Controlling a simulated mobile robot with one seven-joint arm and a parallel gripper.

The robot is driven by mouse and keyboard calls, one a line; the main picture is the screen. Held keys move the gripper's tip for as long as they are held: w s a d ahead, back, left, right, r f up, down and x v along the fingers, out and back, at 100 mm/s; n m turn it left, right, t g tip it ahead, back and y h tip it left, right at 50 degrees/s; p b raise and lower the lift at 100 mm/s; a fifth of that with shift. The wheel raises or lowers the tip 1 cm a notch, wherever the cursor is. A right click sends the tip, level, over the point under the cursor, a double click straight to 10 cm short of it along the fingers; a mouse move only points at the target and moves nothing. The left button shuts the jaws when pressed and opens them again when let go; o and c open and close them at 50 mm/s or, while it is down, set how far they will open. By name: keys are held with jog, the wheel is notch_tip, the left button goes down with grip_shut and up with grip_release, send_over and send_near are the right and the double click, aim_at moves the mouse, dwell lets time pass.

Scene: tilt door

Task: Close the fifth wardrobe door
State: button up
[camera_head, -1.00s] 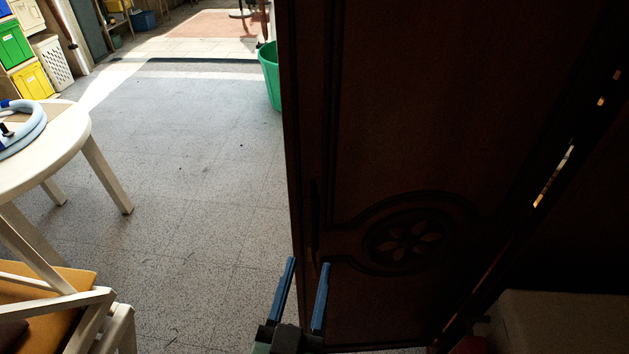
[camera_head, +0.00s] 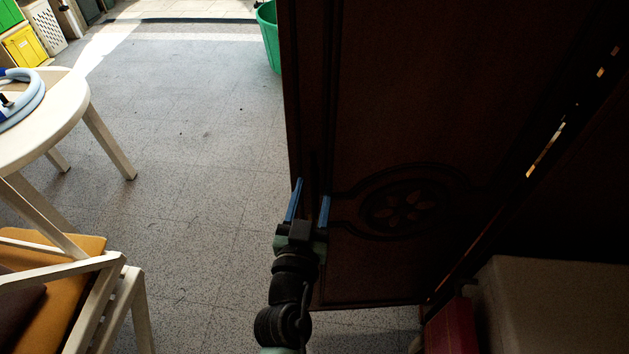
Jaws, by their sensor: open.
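A dark brown wooden wardrobe door (camera_head: 400,110) with a carved flower medallion fills the right half of the head view. It stands swung open, with a slit of light along its right, hinge-side edge. My gripper (camera_head: 309,202) is open, its two blue fingers pointing up the picture at the lower left part of the door, near its free edge. The fingers overlap that edge in the picture. Whether they touch the door cannot be told. Any handle there is too dark to make out.
A white table (camera_head: 60,115) with a coiled hose stands at the left, and a white chair with an orange cushion (camera_head: 60,270) below it. A green bin (camera_head: 268,38) is behind the door's left edge. A pale box (camera_head: 560,300) sits lower right. The speckled floor between is clear.

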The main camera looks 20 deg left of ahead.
jog(key=shift+x, duration=0.8)
grip_shut()
dwell(1.0)
